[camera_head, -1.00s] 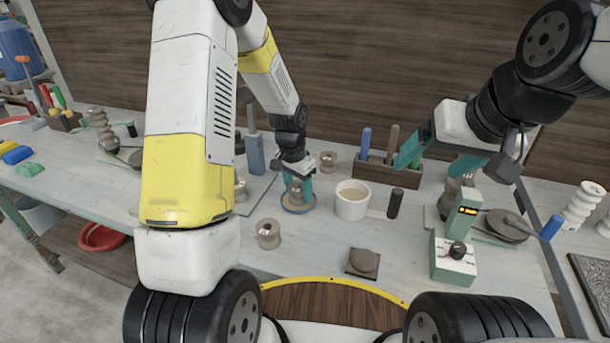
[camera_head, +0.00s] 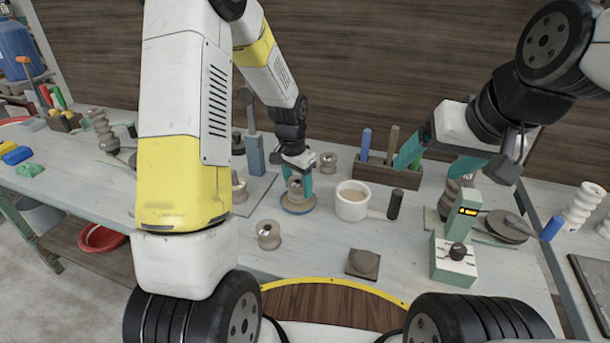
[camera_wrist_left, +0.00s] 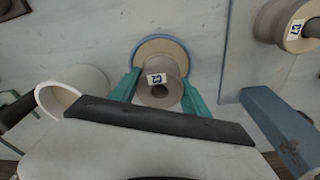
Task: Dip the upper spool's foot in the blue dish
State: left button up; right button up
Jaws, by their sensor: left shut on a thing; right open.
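My left gripper (camera_head: 298,182) is shut on a tan spool (camera_head: 295,188), with one teal finger on each side of it. The spool is upright at the blue-rimmed dish (camera_head: 299,207), its lower end over or in the dish. I cannot tell whether the foot touches the contents. In the left wrist view the held spool (camera_wrist_left: 162,82) has a white tag, and the dish rim (camera_wrist_left: 160,37) shows behind it. My right gripper (camera_head: 440,150) is open and empty, raised above the right side of the table.
Other spools stand at the front (camera_head: 268,234), at the back (camera_head: 328,162) and to the left (camera_head: 239,187). A white cup (camera_head: 352,204) stands right of the dish. A wooden tool holder (camera_head: 388,174) is behind it. A green device (camera_head: 453,260) stands at right.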

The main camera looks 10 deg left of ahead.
pick_arm(q)
jog(key=shift+r, duration=2.5)
